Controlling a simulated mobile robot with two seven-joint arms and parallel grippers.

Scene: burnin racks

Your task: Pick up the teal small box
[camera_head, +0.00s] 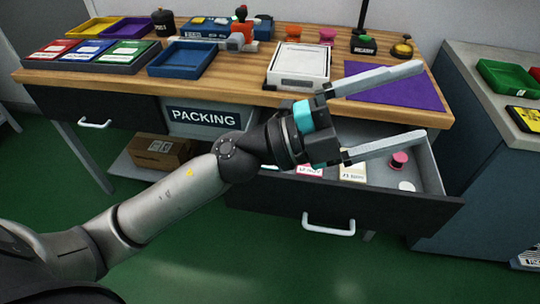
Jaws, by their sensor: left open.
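I cannot make out a separate teal small box. A teal patch shows on my left wrist and looks like part of it. My left gripper (422,102) reaches in from the left, with its two long fingers spread wide and nothing visible between them but table and drawer. It appears above the open drawer (335,205) and the table's front edge. The drawer holds a cream labelled box (352,172), a pink-and-white labelled box (310,170), a pink spool-like item (398,160) and a white round item (407,186). My wrist and fingers hide part of the drawer. My right gripper is out of view.
The wooden table (235,90) bears coloured trays, a blue tray (181,58), a white tray (299,66) and a purple mat (398,86). A cardboard box (160,151) sits on a low shelf. A grey counter (485,90) stands at right. Green floor is clear in front.

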